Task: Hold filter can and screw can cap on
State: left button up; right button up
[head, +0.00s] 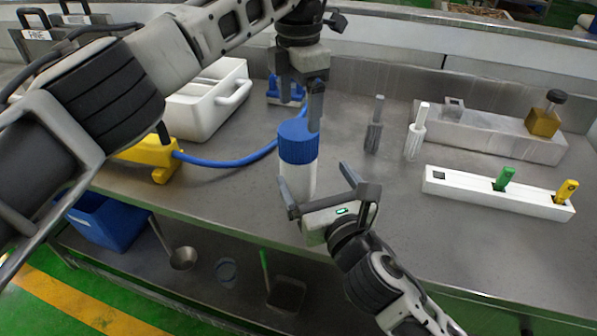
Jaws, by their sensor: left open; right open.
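The filter can (301,180) is a white cylinder standing upright on the metal bench near its front edge. A ribbed blue cap (297,145) sits on its top; whether it is threaded on cannot be told. My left gripper (303,106) comes down from above with its fingers open at the cap's upper part. One finger shows in front of the cap's right top edge; contact is unclear. My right gripper (317,184) is open at the can's lower right side, with its fingers spread toward the can. Its left finger overlaps the can's base in the picture.
A blue hose (232,161) with a yellow fitting (150,156) lies left of the can. A white carrier (209,100) stands behind it. Brushes (415,134), a grey block (490,130) and a white rack (497,192) with green and yellow handles stand right. A lower shelf holds a blue bin (105,221).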

aim_at(306, 160)
jog(key=x, duration=0.8)
jog(key=c, duration=1.2)
pick_arm(q)
jog(key=shift+c, duration=1)
pick_arm(e)
jog(key=c, duration=0.8)
pick_arm(q)
jog(key=shift+r+n, duration=0.1)
jog(key=shift+n, duration=0.9)
jog(key=n, duration=0.2)
jog(key=shift+n, duration=0.3)
